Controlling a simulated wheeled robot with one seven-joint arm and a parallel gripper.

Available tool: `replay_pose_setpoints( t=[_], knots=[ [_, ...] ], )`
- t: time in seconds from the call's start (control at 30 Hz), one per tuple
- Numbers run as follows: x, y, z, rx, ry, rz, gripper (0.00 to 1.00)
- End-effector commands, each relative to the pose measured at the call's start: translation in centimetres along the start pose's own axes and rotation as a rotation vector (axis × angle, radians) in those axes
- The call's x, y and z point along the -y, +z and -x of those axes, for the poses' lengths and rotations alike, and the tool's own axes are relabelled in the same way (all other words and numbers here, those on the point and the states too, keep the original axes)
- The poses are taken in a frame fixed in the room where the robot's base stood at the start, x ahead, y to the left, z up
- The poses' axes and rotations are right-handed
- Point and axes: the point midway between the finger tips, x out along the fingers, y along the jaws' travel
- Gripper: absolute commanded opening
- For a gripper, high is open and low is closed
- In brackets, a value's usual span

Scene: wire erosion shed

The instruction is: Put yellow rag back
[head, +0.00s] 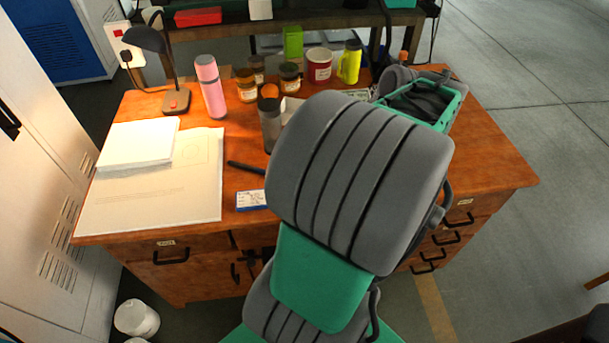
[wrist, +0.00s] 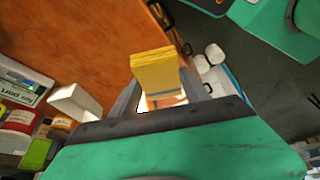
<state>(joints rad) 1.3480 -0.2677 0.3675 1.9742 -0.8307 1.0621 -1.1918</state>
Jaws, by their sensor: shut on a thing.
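The yellow rag (wrist: 155,72) shows in the wrist view as a folded yellow piece with a stacked, layered edge. My gripper (wrist: 158,95) is shut on it, with a grey finger on either side. The orange-brown wooden desk (wrist: 95,45) is behind and to the left of the rag in that view. I cannot tell how high the rag is above the desk. In the head view my arm covers the middle and right of the desk (head: 235,140), and the rag is hidden.
A lamp (head: 150,40) and papers (head: 160,190) are left. A white bucket (head: 137,318) is on the floor.

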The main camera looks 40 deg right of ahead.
Motion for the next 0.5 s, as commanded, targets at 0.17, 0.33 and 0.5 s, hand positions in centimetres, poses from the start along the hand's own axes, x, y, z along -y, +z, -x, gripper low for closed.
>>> replay_pose_setpoints(
  t=[0.17, 0.33, 0.5],
  knots=[
    [-3.1, -2.8, -3.4, -0.001, -0.008, 0.007, 0.21],
    [-6.0, -4.6, -7.4, -0.001, -0.009, 0.002, 0.21],
    [-7.8, -5.1, -10.7, 0.000, -0.004, 0.000, 0.21]
  ],
)
